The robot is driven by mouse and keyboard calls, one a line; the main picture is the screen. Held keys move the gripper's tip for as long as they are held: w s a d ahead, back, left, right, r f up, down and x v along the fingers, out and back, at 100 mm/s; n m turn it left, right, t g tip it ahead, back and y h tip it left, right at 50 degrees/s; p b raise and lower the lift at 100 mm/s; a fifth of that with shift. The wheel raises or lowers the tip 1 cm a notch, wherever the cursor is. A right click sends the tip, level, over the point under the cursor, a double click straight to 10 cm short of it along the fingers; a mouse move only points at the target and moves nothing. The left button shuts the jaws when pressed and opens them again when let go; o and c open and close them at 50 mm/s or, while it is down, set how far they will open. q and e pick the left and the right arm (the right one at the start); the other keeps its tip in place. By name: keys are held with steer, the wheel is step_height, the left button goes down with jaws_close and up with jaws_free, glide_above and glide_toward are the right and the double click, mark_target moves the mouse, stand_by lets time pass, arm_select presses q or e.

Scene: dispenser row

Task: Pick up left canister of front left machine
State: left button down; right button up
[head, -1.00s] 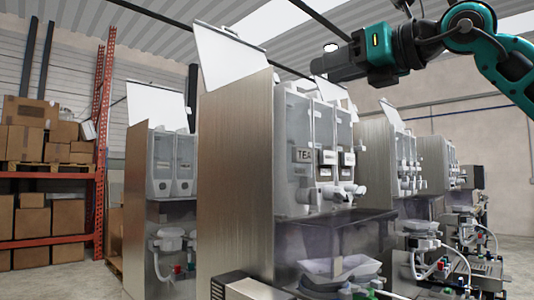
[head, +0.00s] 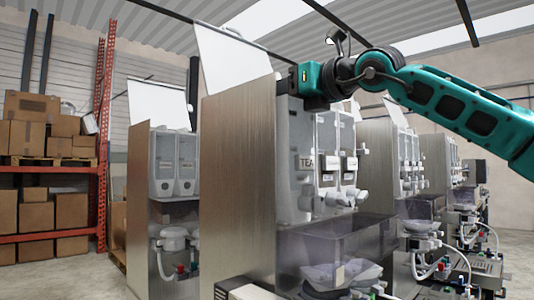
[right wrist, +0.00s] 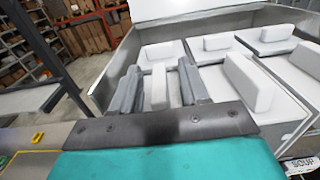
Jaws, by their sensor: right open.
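The front left machine (head: 236,185) is the large metal-sided dispenser in the middle of the head view. Its left canister (head: 293,135) is grey and translucent, with a TEA label. In the right wrist view, a white upright lid handle (right wrist: 158,88), apparently this canister's, stands between the two grey fingers of my right gripper (right wrist: 158,72). The fingers are open, with a gap on either side of the handle. In the head view the right wrist is above the canisters, and its fingers are hidden behind the machine's side panel. My left gripper is not in view.
Neighbouring canisters with white lid handles (right wrist: 245,82) sit close on the right, one labelled SOUP. The machine's raised lid (head: 237,58) and metal side wall stand close by. Another dispenser (head: 150,200) is on the left, others on the right. A box rack (head: 100,150) stands far left.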

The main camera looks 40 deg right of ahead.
steer(key=shift+w, duration=0.15)
steer(key=shift+c, duration=0.4)
jaws_close()
steer(key=shift+r, duration=0.1)
stand_by(0.9)
